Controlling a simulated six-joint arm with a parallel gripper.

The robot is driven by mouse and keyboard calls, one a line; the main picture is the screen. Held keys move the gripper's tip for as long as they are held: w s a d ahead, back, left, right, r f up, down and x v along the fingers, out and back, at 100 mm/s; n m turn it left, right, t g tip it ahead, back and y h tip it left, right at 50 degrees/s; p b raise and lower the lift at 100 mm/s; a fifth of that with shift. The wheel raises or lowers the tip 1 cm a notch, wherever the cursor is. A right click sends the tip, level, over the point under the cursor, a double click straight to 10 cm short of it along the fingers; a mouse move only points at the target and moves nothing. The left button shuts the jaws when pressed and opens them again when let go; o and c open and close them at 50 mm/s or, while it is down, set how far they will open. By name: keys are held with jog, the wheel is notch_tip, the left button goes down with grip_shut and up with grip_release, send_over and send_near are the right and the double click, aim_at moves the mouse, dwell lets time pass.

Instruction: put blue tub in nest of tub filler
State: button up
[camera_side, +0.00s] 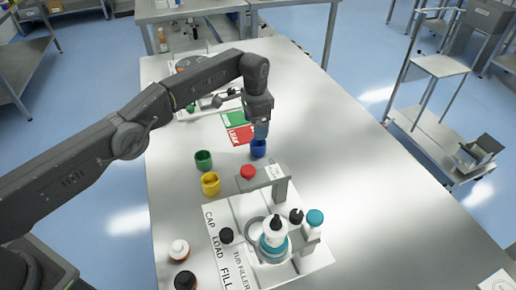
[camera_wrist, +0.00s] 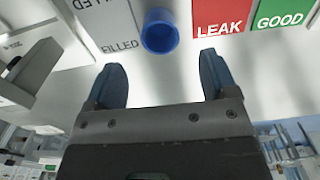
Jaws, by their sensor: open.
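The blue tub (camera_side: 258,149) stands upright on the table, with the green tub (camera_side: 204,160) and yellow tub (camera_side: 211,184) to its left. My gripper (camera_side: 261,131) is just above the blue tub in the side view. In the wrist view my gripper (camera_wrist: 162,68) is open and empty, and the blue tub (camera_wrist: 160,36) lies beyond the fingertips, roughly centred between them. The tub filler (camera_side: 238,259) is a white station near the front, with a white-and-teal bottle on it. I cannot clearly make out its nest.
Red LEAK (camera_side: 241,135) and green GOOD (camera_side: 235,119) patches lie behind the tub. Small bottles (camera_side: 179,249) stand front left.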

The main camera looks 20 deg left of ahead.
aim_at(256, 143)
jog(key=shift+f, duration=4)
jog(key=shift+c, duration=0.3)
jog(key=c, duration=1)
jog(key=shift+r, duration=0.15)
